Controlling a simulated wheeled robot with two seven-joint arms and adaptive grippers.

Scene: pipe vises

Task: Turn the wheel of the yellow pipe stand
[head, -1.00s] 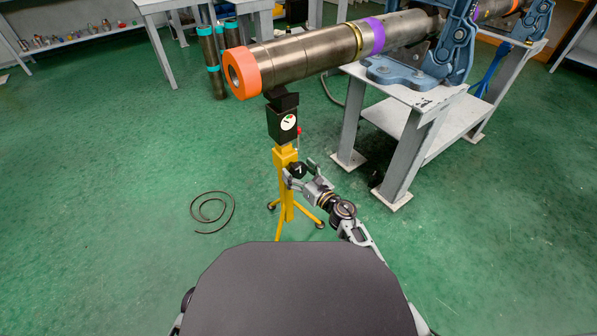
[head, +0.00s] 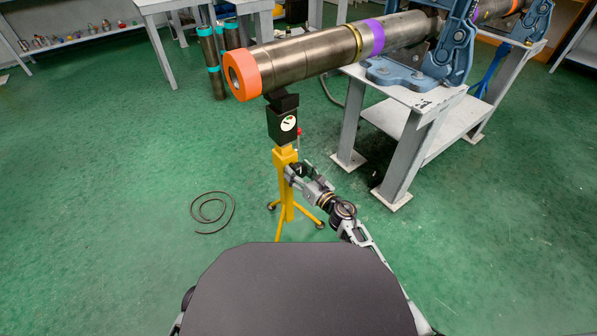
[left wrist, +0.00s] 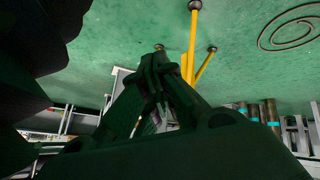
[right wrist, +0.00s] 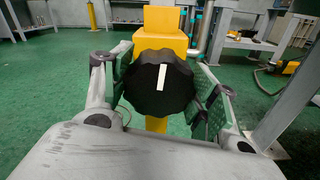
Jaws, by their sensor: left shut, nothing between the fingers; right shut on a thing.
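The yellow pipe stand (head: 286,194) stands on the floor in the head view, with a black head and a round dial (head: 288,123) under the pipe's end. Its black knobbed wheel (right wrist: 160,85) faces the right wrist view, with a white mark tilted slightly from upright. My right gripper (right wrist: 162,78) has a finger on each side of the wheel and is shut on it. In the head view this gripper (head: 304,170) partly hides the wheel. My left gripper (left wrist: 158,56) is shut and empty in the left wrist view, with the stand's yellow legs beyond it.
A long metal pipe (head: 305,56) with an orange end ring (head: 242,74) lies over the stand and runs to a blue vise (head: 452,45) on a grey table (head: 408,97). A coiled cable (head: 212,212) lies on the green floor to the left. The floor around is mostly clear.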

